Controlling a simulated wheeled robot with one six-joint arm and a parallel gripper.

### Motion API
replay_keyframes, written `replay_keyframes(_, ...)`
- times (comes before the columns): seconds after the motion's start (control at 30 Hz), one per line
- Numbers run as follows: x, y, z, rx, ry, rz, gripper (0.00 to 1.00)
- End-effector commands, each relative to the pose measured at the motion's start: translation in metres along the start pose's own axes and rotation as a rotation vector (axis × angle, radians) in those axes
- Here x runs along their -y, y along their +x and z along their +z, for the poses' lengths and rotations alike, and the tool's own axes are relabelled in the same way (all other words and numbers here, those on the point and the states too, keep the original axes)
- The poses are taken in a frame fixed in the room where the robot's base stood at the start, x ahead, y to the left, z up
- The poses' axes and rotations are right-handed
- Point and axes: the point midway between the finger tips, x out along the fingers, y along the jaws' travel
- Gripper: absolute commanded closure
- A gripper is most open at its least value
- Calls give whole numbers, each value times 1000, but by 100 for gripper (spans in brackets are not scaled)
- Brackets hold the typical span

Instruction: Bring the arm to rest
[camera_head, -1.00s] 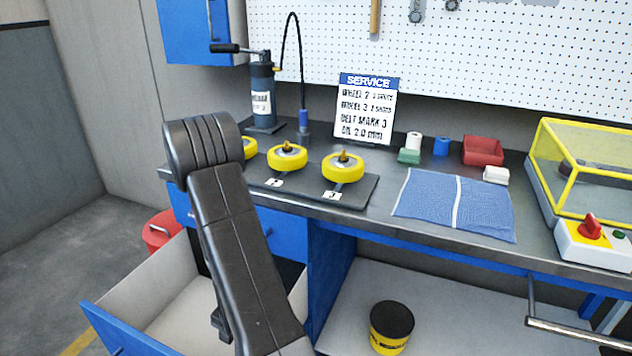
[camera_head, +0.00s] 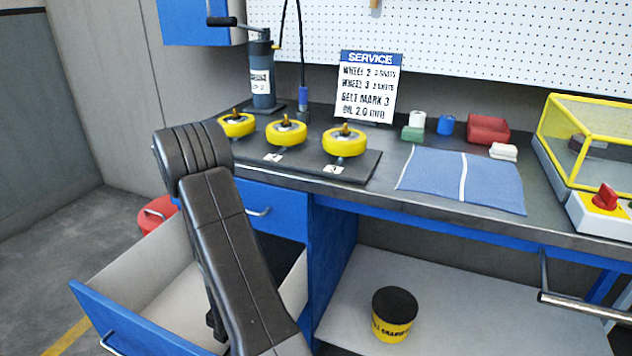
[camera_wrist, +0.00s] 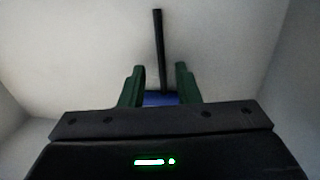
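My arm (camera_head: 237,260) stands folded at the left of the head view, its elbow in front of the bench's left end. Its lower part passes down over the pulled-out drawer; my gripper is hidden in that view. In the wrist view my gripper (camera_wrist: 160,85) shows two green fingers standing apart, with a gap between them. A thin black rod (camera_wrist: 158,45) runs upward in the picture from that gap. A blue piece (camera_wrist: 161,99) shows low between the fingers. I see no clear grip on either. Pale walls and a pale surface lie beyond.
The open drawer (camera_head: 135,322) juts out beneath the bench (camera_head: 345,200). On the bench stand several yellow wheels, a grease pump (camera_head: 262,80), a blue cloth (camera_head: 440,178) and a yellow-framed box (camera_head: 590,140). A yellow tub (camera_head: 393,318) stands on the shelf below.

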Motion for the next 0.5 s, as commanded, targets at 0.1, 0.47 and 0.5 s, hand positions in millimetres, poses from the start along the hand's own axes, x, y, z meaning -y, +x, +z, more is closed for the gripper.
replay_keyframes(0.1, -3, -20, 0, 0, -1, 0, 71)
replay_keyframes(0.47, -9, -59, 0, 0, 0, 0, 71)
replay_keyframes(0.5, -10, -63, 0, 0, 0, 0, 71)
